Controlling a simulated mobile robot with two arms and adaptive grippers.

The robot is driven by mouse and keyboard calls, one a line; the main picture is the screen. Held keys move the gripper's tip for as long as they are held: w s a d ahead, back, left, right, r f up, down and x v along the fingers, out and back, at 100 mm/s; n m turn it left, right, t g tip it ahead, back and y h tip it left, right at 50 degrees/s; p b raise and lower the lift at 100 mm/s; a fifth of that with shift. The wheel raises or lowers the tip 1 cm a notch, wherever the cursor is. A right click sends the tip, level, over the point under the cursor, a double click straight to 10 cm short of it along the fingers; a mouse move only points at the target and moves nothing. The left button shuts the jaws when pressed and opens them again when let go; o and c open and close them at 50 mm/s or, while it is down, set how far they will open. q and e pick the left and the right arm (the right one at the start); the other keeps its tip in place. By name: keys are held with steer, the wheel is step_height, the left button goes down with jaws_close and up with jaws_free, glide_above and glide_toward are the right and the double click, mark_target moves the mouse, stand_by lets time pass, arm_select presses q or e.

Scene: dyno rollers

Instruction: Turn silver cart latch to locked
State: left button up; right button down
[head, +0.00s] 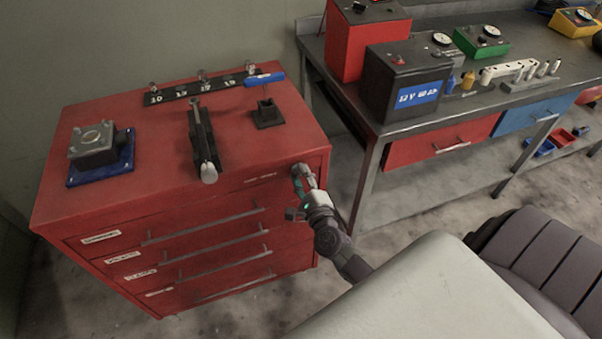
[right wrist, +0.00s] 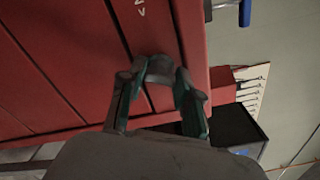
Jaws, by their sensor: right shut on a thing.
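The red tool cart (head: 75,195) stands at left with labelled drawers. Its silver latch (head: 300,170) is at the upper right corner of the front face, beside a small label. My right gripper (head: 303,182) is at the latch and mostly covers it in the head view. In the right wrist view my right gripper (right wrist: 165,85) has its fingers on both sides of the silver latch (right wrist: 160,68), shut on it. I cannot read whether the latch is turned to locked. My left gripper is not in view.
On the cart top are a socket rail (head: 190,93), a torque wrench (head: 203,140), a blue-based block (head: 95,150) and a black holder (head: 268,112). A grey workbench (head: 500,75) with a black battery (head: 405,85) stands right.

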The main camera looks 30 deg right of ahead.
steer(key=n+p, duration=0.1)
steer(key=n, duration=0.3)
steer(key=shift+n+p, duration=0.55)
steer(key=shift+n, duration=0.65)
steer(key=shift+f, duration=0.1)
steer(key=c, duration=0.8)
jaws_free()
steer(key=shift+s, duration=0.15)
steer(key=v, duration=1.1)
steer(key=shift+s+a, duration=0.25)
steer(key=shift+s, duration=0.1)
